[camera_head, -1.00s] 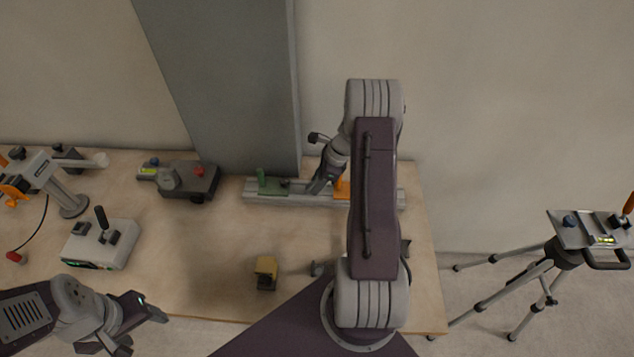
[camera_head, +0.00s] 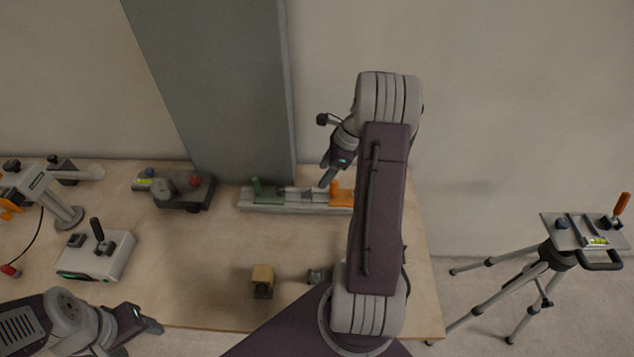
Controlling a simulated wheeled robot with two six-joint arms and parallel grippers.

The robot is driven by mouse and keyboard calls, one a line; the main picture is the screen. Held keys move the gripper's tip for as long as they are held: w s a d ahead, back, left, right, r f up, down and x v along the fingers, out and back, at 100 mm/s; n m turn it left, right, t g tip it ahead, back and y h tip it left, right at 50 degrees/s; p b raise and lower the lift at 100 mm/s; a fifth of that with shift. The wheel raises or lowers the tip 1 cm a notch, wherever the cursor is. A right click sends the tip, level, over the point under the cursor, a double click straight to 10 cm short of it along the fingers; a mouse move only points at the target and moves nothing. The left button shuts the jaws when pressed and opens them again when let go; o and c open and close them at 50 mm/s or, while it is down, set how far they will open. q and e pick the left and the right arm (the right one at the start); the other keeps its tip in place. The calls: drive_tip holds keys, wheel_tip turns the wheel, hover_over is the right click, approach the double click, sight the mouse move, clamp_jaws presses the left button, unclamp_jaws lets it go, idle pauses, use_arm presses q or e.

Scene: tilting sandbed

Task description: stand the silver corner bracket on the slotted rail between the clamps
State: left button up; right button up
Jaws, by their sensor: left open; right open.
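The slotted rail (camera_head: 285,208) lies along the back of the table, with a green clamp (camera_head: 259,189) at its left and an orange clamp (camera_head: 341,197) to the right. A small silver-grey piece, which looks like the corner bracket (camera_head: 306,195), is on the rail between the clamps. Its exact pose is too small to tell. My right gripper (camera_head: 327,178) is open just above the rail, near the orange clamp, and looks apart from the bracket. My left gripper (camera_head: 141,336) is open and empty at the table's front left. My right arm hides the rail's right end.
A yellow block (camera_head: 262,279) and a small grey part (camera_head: 315,276) lie near the front edge. A joystick box (camera_head: 97,254) and a dark device with a red knob (camera_head: 184,190) stand left. A tripod (camera_head: 560,258) stands right of the table. The table's middle is clear.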

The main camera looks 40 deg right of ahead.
drive_tip(key=s+a+n+h, duration=0.1)
drive_tip(key=s+a+n, duration=0.3)
drive_tip(key=a+n, duration=0.3)
drive_tip(key=s+a+n+g+h, duration=0.1)
drive_tip(key=s+a+n, duration=0.3)
drive_tip(key=a+n, duration=0.3)
drive_tip(key=s+a+r+n+h, duration=0.1)
drive_tip(key=s+a+n, duration=0.3)
drive_tip(key=a+n, duration=0.3)
drive_tip(key=n, duration=0.4)
drive_tip(key=shift+s+a+n+g, duration=0.2)
drive_tip(key=shift+a+n+g, duration=0.2)
drive_tip(key=shift+s, duration=0.1)
